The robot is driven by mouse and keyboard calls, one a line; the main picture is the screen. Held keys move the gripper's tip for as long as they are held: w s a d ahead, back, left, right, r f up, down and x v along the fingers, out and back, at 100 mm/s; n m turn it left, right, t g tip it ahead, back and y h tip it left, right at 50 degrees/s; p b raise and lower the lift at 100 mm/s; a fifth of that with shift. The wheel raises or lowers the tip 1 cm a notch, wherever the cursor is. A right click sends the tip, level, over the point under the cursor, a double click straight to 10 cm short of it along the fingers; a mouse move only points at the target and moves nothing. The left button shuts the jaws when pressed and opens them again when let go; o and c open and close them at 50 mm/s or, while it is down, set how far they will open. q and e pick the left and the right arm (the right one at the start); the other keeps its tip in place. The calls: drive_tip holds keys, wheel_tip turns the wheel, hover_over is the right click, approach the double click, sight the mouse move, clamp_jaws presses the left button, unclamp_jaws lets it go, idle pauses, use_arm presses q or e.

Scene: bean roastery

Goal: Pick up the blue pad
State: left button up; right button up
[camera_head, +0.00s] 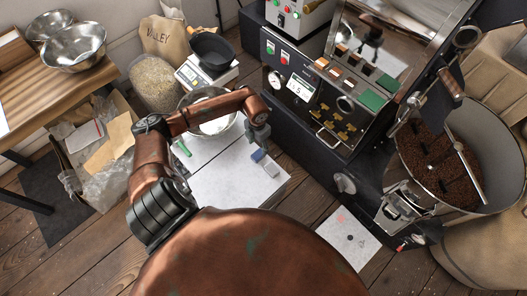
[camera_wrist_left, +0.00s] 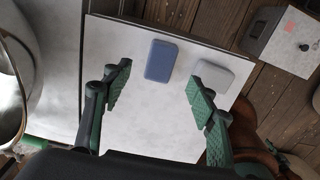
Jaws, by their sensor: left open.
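The blue pad (camera_wrist_left: 161,60) is a small rounded block lying flat on a pale grey tabletop (camera_wrist_left: 150,115). In the head view the blue pad (camera_head: 258,155) lies just below my left gripper (camera_head: 258,137). A light grey pad (camera_wrist_left: 214,75) lies beside it, to the right in the wrist view, and also shows in the head view (camera_head: 270,169). In the wrist view my left gripper (camera_wrist_left: 157,92) is open and empty. The blue pad is ahead of and between its green-lined fingers, apart from both. The grey pad is close to the right finger. My right gripper is out of view.
A steel bowl (camera_head: 212,122) stands at the back of the table. A green object (camera_head: 183,148) lies left of the pads. A black roasting machine (camera_head: 300,95) stands at the right, with a round bean tray (camera_head: 440,165) beyond. The tabletop in front of the pads is clear.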

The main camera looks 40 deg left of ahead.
sight(258, 154)
use_arm(q)
wheel_tip(258, 154, down, 3)
drive_tip(key=shift+r, duration=0.2)
wheel_tip(258, 154, down, 5)
drive_tip(key=shift+s+r+b, duration=0.1)
drive_tip(key=shift+s+b, duration=0.05)
drive_tip(key=shift+b, duration=0.75)
drive_tip(key=shift+r, duration=0.1)
use_arm(e)
drive_tip(key=shift+s+d+f, duration=0.15)
drive_tip(key=shift+s+f, duration=0.05)
drive_tip(key=shift+f, duration=0.7)
use_arm(q)
drive_tip(key=shift+c, duration=0.7)
drive_tip(key=c, duration=1)
